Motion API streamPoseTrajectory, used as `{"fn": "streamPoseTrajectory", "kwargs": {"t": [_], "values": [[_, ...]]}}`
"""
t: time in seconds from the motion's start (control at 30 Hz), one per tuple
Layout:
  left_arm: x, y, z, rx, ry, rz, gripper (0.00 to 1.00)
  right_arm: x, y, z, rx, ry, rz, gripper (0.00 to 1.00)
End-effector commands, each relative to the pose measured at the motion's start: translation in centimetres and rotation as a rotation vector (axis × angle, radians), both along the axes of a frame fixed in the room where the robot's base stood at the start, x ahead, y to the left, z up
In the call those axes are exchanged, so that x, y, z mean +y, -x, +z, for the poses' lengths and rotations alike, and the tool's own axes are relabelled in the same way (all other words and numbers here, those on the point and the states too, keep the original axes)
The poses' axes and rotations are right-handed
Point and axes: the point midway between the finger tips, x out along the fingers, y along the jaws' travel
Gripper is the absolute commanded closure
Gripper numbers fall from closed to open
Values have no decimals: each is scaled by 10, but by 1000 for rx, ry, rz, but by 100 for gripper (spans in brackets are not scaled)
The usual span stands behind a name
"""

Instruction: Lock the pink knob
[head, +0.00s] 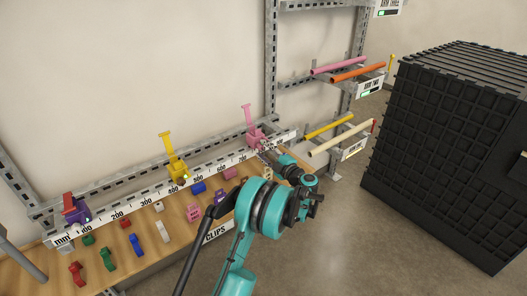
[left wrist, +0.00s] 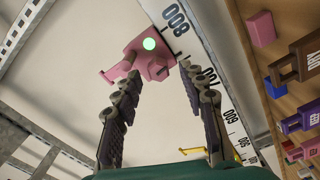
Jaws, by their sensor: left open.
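The pink knob (head: 255,138) is a pink clamp block on the ruler rail, near its right end, with a flat pink lever (head: 248,114) standing up from it. In the left wrist view the pink knob (left wrist: 150,55) shows a pale green round light, and its lever (left wrist: 118,71) points to the left. My left gripper (head: 266,150) is just in front of the pink knob. In the left wrist view my left gripper (left wrist: 158,76) is open, with its fingertips close to the knob's near side; contact cannot be told. My right gripper is not in view.
The ruler rail (head: 147,190) also carries a yellow clamp (head: 177,172) with its lever up and a purple one (head: 77,212) with a red lever. Several coloured clips lie on the wooden shelf (head: 178,225). Pipes rest on racks at right, near a black crate (head: 445,145).

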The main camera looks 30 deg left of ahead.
Motion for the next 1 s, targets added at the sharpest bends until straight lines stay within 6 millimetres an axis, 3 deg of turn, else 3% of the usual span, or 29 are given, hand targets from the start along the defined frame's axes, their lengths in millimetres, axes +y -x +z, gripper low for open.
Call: {"fn": "streamPoseTrajectory", "kwargs": {"t": [0.5,0.7,1.0], "values": [[-92,37,0,0,0,-2,58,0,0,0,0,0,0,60],[-106,44,0,0,0,0,58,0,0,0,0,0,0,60],[-107,44,0,0,0,0,58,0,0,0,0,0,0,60]]}}
